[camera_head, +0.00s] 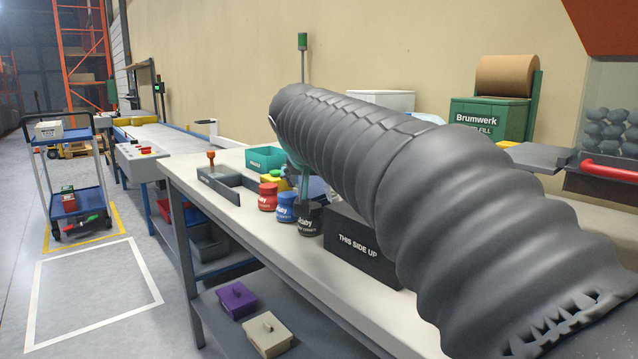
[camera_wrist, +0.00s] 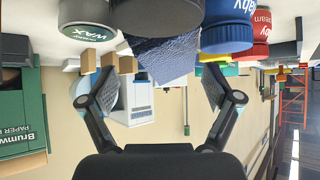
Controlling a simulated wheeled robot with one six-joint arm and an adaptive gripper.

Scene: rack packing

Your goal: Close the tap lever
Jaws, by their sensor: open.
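I cannot make out a tap lever for certain in either view. A red bar-shaped handle (camera_head: 608,168) is on the grey hopper unit (camera_head: 610,120) at the right of the head view. My gripper (camera_wrist: 157,88) shows in the wrist view with its two fingers spread wide and nothing between the pads.
The bench (camera_head: 225,215) holds a red jar (camera_head: 267,197), a blue jar (camera_head: 285,208), a black jar (camera_head: 308,219) and a black THIS SIDE UP box (camera_head: 358,245). A green Brumwerk box (camera_head: 490,118) stands at the back. A dark-green WAX lid (camera_wrist: 88,26) shows in the wrist view.

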